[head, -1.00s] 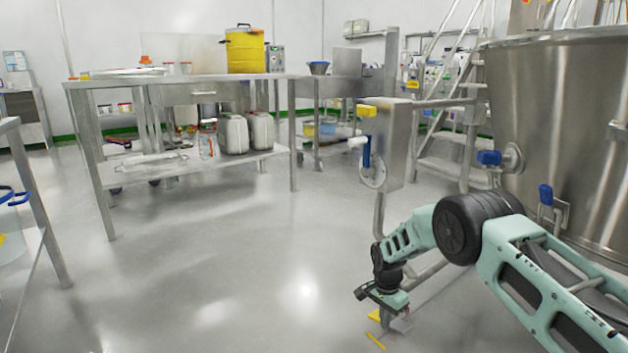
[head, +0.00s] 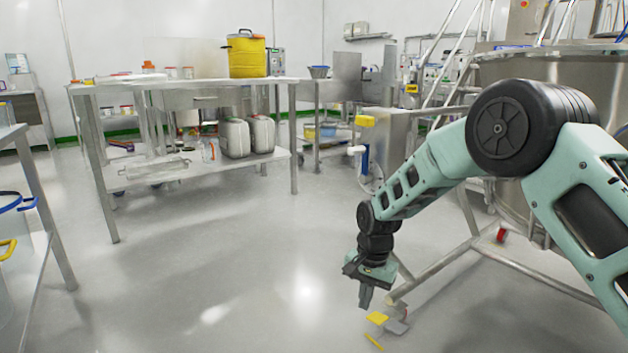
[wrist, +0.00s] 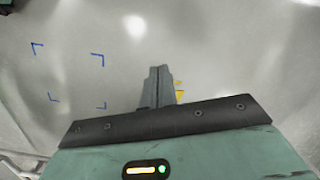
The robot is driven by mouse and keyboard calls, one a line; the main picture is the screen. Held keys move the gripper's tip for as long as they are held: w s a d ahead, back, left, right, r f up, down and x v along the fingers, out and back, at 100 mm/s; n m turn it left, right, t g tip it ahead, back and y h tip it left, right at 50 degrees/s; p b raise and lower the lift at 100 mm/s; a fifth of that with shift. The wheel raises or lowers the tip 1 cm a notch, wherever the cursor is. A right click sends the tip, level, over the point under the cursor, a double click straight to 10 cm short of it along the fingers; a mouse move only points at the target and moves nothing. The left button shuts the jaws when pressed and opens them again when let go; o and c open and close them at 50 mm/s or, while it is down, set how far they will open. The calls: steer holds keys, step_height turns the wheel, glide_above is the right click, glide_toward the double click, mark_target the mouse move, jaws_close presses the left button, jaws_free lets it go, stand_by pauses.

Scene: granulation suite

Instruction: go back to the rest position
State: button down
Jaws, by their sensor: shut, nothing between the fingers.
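My gripper (head: 366,297) hangs pointing down in the head view, above the grey floor at the lower right of centre. Its fingers are together and hold nothing. My arm reaches in from the right edge of the head view, bent at a large black joint.
A steel tank (head: 545,70) on pipe legs stands behind my arm at right. A yellow pedal (head: 377,318) is on the floor below my gripper. A steel table (head: 190,83) with a yellow drum (head: 246,54) stands at left. The central floor is clear.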

steer(key=s+a+r+n+p, duration=0.35)
steer(key=s+r+n, duration=0.25)
steer(key=s+r, duration=1)
steer(key=s+d+r+n+p, duration=0.1)
steer(key=s+d+r+n, duration=0.25)
steer(key=s, duration=0.65)
steer(key=s+d+r+n+p, duration=0.2)
steer(key=s+r+n, duration=0.2)
steer(key=s, duration=0.6)
step_height(320, 180, up, 38)
steer(key=p, duration=3.7)
steer(key=shift+d+f+t+p, duration=0.2)
steer(key=shift+t+p, duration=0.15)
steer(key=shift+t, duration=0.05)
steer(key=shift+w+d, duration=0.1)
